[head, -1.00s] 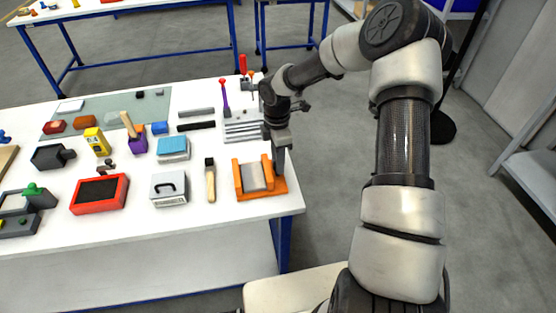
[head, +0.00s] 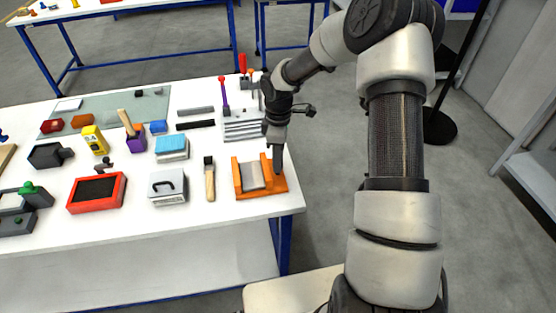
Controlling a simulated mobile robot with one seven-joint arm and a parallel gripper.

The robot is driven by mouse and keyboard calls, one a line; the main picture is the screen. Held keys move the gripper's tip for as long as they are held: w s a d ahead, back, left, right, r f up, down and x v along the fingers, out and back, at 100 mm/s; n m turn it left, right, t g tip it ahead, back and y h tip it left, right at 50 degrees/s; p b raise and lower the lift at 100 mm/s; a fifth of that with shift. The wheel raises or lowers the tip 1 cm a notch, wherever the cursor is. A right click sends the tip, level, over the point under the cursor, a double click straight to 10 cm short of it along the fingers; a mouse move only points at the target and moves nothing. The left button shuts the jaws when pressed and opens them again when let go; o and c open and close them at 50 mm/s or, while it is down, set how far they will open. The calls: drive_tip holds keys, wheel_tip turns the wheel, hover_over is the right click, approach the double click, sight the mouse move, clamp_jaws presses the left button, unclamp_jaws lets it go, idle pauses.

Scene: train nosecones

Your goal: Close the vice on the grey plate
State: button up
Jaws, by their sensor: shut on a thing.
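The orange vice (head: 239,180) sits at the right front corner of the white table. The grey plate (head: 253,177) stands tilted between its two orange jaws. The right jaw (head: 265,171) looks close to the plate; any small gap is too fine to tell. My gripper (head: 277,170) points down at the right end of the vice, just beside the right jaw. It is shut on a part of the vice there; the fingers hide that part.
A wooden-handled brush (head: 210,180) and a grey box with a handle (head: 168,187) lie left of the vice. A grey slotted block (head: 241,130) and upright tools (head: 224,95) stand behind it.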

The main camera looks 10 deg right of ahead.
drive_tip(key=shift+m, duration=0.5)
drive_tip(key=o, duration=1.1)
drive_tip(key=shift+c, duration=0.2)
wheel_tip(320, 180, up, 18)
drive_tip(key=shift+w+d+f, duration=0.2)
drive_tip(key=shift+w+f, duration=0.05)
drive_tip(key=shift+w, duration=0.1)
drive_tip(key=shift+c, duration=0.2)
